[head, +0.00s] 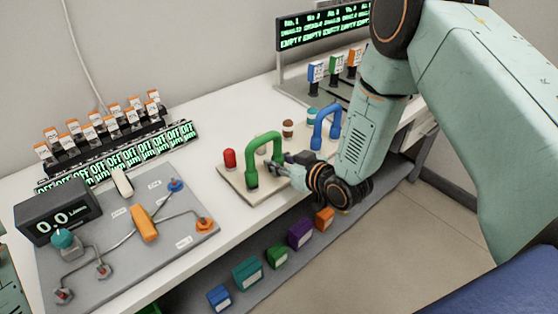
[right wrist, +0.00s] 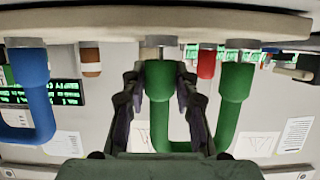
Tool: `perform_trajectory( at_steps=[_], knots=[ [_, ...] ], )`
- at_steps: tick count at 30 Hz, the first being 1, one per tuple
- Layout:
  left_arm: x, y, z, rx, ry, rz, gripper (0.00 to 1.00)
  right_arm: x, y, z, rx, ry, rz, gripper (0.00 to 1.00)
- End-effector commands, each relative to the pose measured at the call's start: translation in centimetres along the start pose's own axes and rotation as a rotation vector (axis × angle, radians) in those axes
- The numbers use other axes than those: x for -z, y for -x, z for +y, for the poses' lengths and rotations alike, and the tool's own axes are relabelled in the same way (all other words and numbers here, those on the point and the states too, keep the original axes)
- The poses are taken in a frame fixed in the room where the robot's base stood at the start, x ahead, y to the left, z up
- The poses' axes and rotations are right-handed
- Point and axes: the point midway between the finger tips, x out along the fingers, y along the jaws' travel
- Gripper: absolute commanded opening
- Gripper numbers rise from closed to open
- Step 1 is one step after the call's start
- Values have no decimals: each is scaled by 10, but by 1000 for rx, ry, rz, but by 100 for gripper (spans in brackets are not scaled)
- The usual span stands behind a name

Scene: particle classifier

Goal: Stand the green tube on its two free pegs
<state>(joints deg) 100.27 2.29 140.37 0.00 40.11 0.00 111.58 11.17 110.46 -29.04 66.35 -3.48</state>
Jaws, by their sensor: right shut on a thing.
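The green tube (head: 264,142) is an upside-down U, upright over the pale peg board (head: 233,182) in the head view. My right gripper (head: 290,172) is shut on one of its legs. The right wrist view is upside down: the gripper (right wrist: 160,105) has its fingers on both sides of one green leg (right wrist: 160,80), and the other leg (right wrist: 237,85) is free to the right. A grey peg (right wrist: 236,52) shows between each leg end and the board. I cannot tell whether the pegs enter the tube. My left gripper is not in view.
A blue tube (head: 320,125) stands on the same board, with red (head: 229,158), brown (head: 288,127) and teal (head: 312,115) pieces near. A panel with a meter (head: 55,212) lies left. Coloured boxes (head: 248,272) sit on the lower shelf.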

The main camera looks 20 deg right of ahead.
Motion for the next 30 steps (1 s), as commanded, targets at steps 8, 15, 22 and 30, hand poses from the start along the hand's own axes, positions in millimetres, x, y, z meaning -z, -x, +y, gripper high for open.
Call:
perform_trajectory(
  at_steps=[8, 15, 22, 30],
  knots=[
    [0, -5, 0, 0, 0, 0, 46, -6, -2, 0, 0, 0, 1, 0],
    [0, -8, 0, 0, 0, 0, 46, -10, -4, 0, 0, 0, 1, 30],
    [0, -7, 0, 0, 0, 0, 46, -9, -4, 0, 0, 0, 1, 50],
    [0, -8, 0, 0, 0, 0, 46, -9, -4, 0, 0, 0, 0, 55]
  ],
)
